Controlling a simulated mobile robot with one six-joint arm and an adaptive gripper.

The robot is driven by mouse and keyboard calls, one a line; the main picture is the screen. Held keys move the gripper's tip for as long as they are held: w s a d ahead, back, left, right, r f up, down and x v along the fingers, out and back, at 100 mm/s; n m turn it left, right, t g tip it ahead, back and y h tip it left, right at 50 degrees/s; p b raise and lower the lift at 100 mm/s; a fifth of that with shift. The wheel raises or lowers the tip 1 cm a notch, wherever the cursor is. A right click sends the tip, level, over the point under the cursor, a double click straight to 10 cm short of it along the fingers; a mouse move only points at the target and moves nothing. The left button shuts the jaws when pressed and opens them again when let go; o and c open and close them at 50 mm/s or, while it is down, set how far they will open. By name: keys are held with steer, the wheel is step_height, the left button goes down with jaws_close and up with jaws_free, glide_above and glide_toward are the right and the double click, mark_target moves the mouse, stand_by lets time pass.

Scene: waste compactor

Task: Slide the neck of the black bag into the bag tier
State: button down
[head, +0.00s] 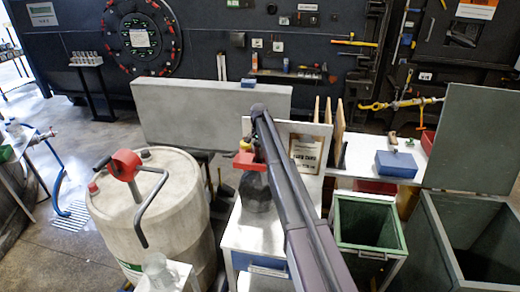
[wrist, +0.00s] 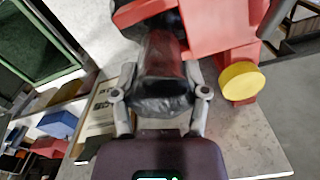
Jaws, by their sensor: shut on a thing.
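The black bag (head: 258,194) sits on the small white table, its upper part close to the red bag tier (head: 249,160). In the wrist view the bag's dark, shiny neck (wrist: 164,62) is between the two fingers of my gripper (wrist: 162,88), which is shut on it. The red bag tier (wrist: 222,38) is right at the neck, with red parts above and to the right of it and a yellow round knob (wrist: 241,82) on its right side. I cannot tell how far the neck is inside the tier's slot. My arm hides much of this spot in the head view.
A large pale drum (head: 150,215) with a red-headed pump stands left of the table (head: 252,236). A green open bin (head: 370,225) and a grey lidded bin (head: 468,235) stand to the right. A framed sign (head: 305,150) and a blue box (head: 396,164) are behind.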

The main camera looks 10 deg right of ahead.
stand_by(0.4)
jaws_free()
stand_by(0.4)
steer(key=shift+r+p, duration=4)
steer(key=s+d+f+n+b, duration=0.1)
steer(key=s+f+b, duration=0.6)
steer(key=s, duration=0.8)
steer(key=s+d+f+n+b, duration=0.2)
steer(key=s+f+b, duration=0.5)
steer(key=s, duration=0.9)
steer(key=s+d+f+n+b, duration=0.2)
steer(key=s+f+n+b, duration=0.2)
steer(key=s, duration=1.2)
step_height(320, 180, down, 3)
steer(key=b, duration=0.3)
